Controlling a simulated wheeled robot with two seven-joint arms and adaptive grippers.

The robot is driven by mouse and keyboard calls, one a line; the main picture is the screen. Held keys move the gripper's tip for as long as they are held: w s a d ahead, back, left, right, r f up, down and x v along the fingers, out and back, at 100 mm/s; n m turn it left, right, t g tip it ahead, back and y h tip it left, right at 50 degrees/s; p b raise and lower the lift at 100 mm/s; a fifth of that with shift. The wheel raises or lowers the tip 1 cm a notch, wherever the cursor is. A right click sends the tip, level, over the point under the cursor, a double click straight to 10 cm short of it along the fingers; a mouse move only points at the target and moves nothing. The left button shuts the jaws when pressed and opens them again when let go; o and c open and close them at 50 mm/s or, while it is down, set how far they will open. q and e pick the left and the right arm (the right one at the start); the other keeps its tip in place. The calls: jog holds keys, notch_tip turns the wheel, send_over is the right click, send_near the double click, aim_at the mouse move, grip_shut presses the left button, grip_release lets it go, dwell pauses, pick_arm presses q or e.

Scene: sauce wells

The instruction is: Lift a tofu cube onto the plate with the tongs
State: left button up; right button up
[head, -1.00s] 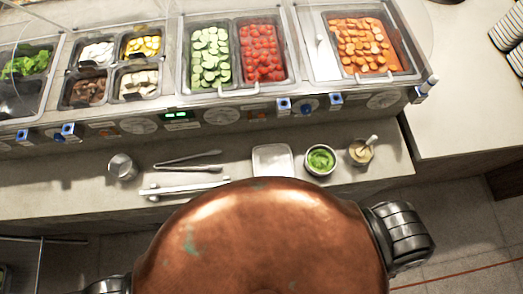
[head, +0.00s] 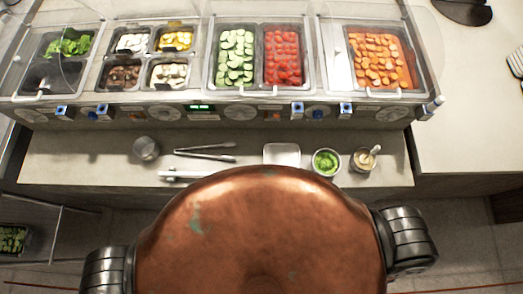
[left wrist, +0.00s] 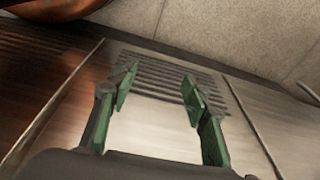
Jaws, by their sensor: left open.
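Pale cubes that look like tofu (head: 167,72) lie in a small pan at the lower right of a group of small pans in the food well, in the head view. Metal tongs (head: 205,153) lie on the counter in front of the well. A white square plate (head: 282,154) sits to the right of the tongs. My left gripper (left wrist: 160,82) is open and empty in the left wrist view, in front of a metal panel with slots, away from these things. The head view shows neither gripper.
A metal cup (head: 146,148) stands left of the tongs. A bowl of green sauce (head: 326,161) and a jar with a spoon (head: 363,160) stand right of the plate. A clear guard (head: 180,12) covers part of the wells. A white bar-like item (head: 185,175) lies near the counter's front edge.

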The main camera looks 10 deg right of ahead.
pick_arm(q)
jog(key=w+r+t+p, duration=0.1)
jog(key=w+r+p, duration=0.2)
jog(key=r, duration=1)
jog(key=w+r+p, duration=0.2)
jog(key=r+p, duration=0.1)
jog(key=r, duration=1.1)
jog(key=w+r+t+p, duration=0.1)
jog(key=w+r+p, duration=0.2)
jog(key=r, duration=1)
jog(key=w+d+r+m+g+h, duration=0.1)
jog(key=w+d+r+m+h, duration=0.15)
jog(key=w+d+m, duration=0.6)
jog(key=w+d+r+m+g+h, duration=0.1)
jog(key=w+d+r+m+h, duration=0.3)
jog(key=d, duration=0.8)
jog(key=w+a+m+g+y+p, duration=0.1)
jog(key=w+a+m+g+y, duration=0.1)
jog(key=a+m+y, duration=0.3)
jog(key=shift+w+a+f+m, duration=0.35)
jog(key=shift+w+a+m, duration=0.25)
jog(key=shift+a, duration=0.55)
